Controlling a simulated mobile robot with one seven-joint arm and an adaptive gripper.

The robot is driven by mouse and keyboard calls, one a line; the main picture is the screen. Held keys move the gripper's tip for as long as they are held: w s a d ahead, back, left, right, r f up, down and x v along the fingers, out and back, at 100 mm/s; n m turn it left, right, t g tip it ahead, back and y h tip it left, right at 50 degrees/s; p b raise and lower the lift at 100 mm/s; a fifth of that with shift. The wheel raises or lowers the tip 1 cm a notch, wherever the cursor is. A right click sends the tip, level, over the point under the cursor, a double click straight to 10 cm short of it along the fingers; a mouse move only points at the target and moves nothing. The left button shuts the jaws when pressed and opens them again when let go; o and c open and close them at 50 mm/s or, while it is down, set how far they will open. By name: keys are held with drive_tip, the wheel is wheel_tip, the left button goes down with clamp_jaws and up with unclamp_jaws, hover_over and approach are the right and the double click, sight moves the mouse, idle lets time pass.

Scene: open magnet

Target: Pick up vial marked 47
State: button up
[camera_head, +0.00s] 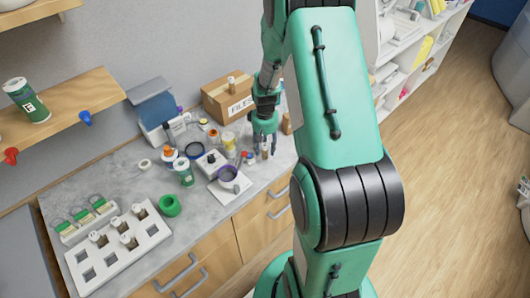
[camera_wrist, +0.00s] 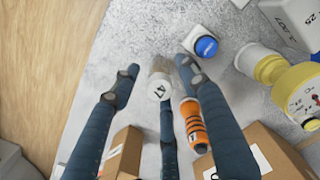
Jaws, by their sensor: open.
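The vial marked 47 (camera_wrist: 160,88) stands on the grey counter in the wrist view, its white cap with the number facing the camera. My gripper (camera_wrist: 158,76) is open, with dark fingers on the left and right of the vial and a third finger below it in the picture. Visible gaps separate the side fingers from the vial. In the head view my gripper (camera_head: 264,140) points down over the counter's right part; the vial there is small and partly covered by the fingers.
A blue-topped item (camera_wrist: 206,46) and a yellow container (camera_wrist: 292,88) lie farther right. A cardboard FILES box (camera_head: 228,98) stands behind my gripper. A white rack (camera_head: 115,248) is at the counter's left.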

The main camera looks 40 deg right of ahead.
drive_tip(key=shift+f, duration=0.4)
clamp_jaws()
